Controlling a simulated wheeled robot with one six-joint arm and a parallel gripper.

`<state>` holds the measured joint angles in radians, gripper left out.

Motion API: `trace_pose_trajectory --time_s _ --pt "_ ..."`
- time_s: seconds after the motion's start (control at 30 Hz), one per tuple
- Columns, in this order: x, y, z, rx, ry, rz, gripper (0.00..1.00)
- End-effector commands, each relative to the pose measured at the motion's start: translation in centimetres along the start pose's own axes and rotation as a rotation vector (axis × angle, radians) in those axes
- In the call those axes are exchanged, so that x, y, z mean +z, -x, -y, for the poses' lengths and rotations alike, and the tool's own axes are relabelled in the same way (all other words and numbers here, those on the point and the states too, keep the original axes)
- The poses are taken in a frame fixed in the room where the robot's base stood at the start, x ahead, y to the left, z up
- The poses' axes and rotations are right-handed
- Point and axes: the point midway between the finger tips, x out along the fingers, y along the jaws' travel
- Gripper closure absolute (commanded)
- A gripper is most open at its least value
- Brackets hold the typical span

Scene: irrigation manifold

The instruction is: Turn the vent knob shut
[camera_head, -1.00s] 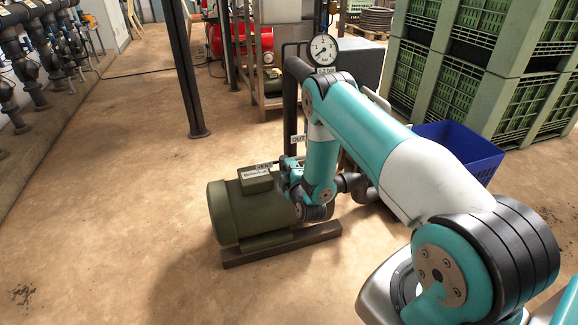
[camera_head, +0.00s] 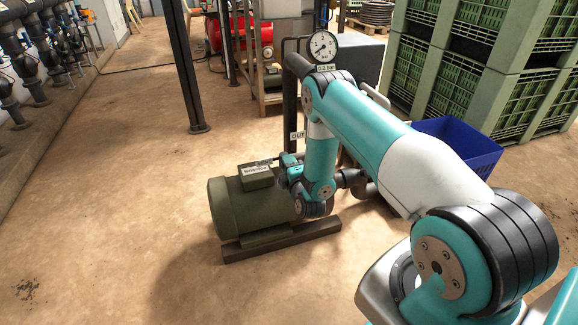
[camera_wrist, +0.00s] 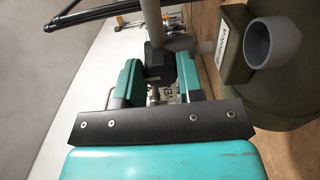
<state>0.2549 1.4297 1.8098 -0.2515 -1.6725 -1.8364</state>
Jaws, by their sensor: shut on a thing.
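In the wrist view my gripper (camera_wrist: 158,72) is shut, with its two teal fingers on either side of a small dark knob, the vent knob (camera_wrist: 160,62). A pale tag (camera_wrist: 169,93) with partly hidden lettering shows between the fingers. The knob itself is hidden there behind my gripper and wrist.
A round pressure gauge (camera_head: 322,47) stands on the pipe behind my arm. A blue bin (camera_head: 460,145) and stacked green crates (camera_head: 490,70) are at the right. A dark post (camera_head: 185,70) stands behind the motor.

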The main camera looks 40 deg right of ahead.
Motion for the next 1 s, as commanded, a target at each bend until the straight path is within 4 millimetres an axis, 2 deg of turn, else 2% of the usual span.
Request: trace_pose_trajectory --time_s 0.03,0.07,0.13,0.17,0.43,0.57,0.67,0.9,1.0 --pt "0.0 0.1 0.2 -0.005 0.003 0.0 0.89" --pt "0.0 0.1 0.2 -0.005 0.003 0.0 0.59" --pt "0.0 0.1 0.1 -0.004 0.002 0.0 0.43" --pt "0.0 0.1 0.1 -0.004 0.002 0.0 0.4" --pt "0.0 0.1 0.1 -0.002 0.0 0.0 0.4" --pt "0.0 1.0 0.0 -0.004 0.001 0.0 0.4" --pt "-0.1 2.7 -0.1 -0.007 0.001 -0.001 0.4" --pt "0.0 8.9 -0.1 -0.01 0.001 -0.001 0.4" --pt "0.0 9.3 -0.8 -0.004 0.0 0.0 0.4"
